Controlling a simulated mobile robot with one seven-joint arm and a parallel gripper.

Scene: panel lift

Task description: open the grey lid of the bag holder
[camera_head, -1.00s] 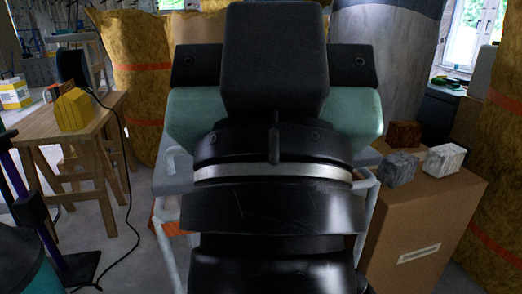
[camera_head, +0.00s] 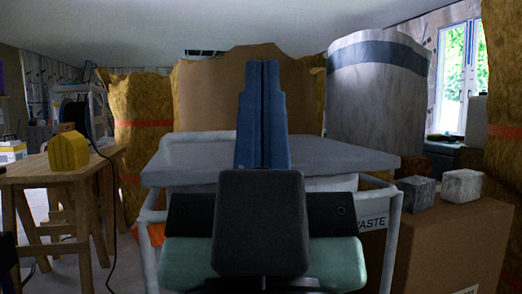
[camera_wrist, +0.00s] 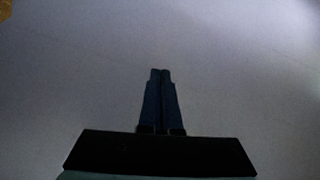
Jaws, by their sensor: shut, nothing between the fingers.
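The grey lid (camera_head: 200,158) is a flat slab across the top of the bag holder, a white tubular frame (camera_head: 390,235). It looks roughly level and lies over the frame's top; its middle is hidden by my gripper. My gripper (camera_head: 262,66) has its blue fingers pressed together and empty, pointing up in the head view across the lid's middle. Whether they touch the lid cannot be told. In the wrist view the shut fingers (camera_wrist: 160,75) stand against a plain grey surface that I cannot identify.
A cardboard box (camera_head: 450,240) with grey blocks (camera_head: 461,185) stands right of the holder. A wooden workbench (camera_head: 50,172) with a yellow object (camera_head: 68,152) stands left. A large brown sheet (camera_head: 215,95) and a grey roll (camera_head: 375,100) stand behind.

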